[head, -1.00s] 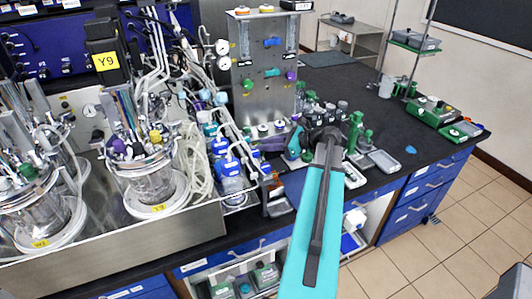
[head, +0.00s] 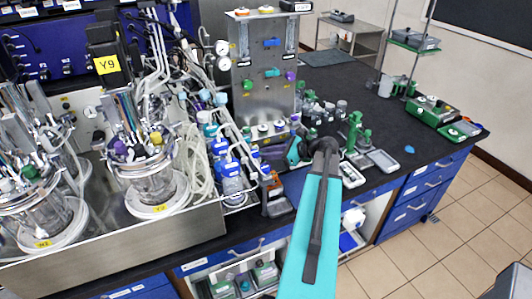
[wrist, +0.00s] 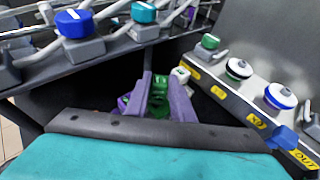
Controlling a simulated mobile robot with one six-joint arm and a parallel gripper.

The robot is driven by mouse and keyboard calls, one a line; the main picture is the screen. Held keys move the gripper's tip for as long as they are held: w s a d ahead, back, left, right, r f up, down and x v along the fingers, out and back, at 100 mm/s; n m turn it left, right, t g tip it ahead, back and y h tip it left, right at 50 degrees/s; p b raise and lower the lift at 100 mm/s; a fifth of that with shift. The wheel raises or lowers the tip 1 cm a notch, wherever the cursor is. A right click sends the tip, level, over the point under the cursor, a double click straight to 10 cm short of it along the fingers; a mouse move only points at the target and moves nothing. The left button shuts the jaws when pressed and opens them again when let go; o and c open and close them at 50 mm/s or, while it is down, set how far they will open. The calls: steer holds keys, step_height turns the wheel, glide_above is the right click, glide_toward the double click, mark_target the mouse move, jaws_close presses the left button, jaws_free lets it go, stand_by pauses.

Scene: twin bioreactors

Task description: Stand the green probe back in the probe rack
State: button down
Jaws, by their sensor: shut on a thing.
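In the wrist view my gripper (wrist: 161,88) has two purple-grey fingers, shut on a green piece, the green probe (wrist: 158,109). Only a small part of the probe shows between the fingers; its lower end is hidden. In the head view my turquoise arm reaches to the bench by the metal panel, with my gripper (head: 295,148) low among small fittings; the probe cannot be made out there. I cannot pick out the probe rack with certainty in either view. A small white-topped piece (wrist: 181,74) stands just right of the fingers in the wrist view.
A rail with green, black and blue caps (wrist: 250,92) runs close at right in the wrist view. Blue-capped and teal-capped valves (wrist: 75,24) sit at upper left. In the head view, glass bioreactors (head: 147,178) stand left and a green stand (head: 354,132) right.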

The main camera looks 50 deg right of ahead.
steer(key=shift+f, duration=0.35)
steer(key=c, duration=1.5)
jaws_free()
steer(key=shift+c, duration=0.2)
steer(key=shift+r, duration=0.2)
steer(key=shift+s+r, duration=0.1)
steer(key=shift+s, duration=0.1)
steer(key=b+v, duration=0.4)
steer(key=v, duration=0.7)
steer(key=shift+s+r, duration=0.25)
steer(key=shift+d, duration=0.15)
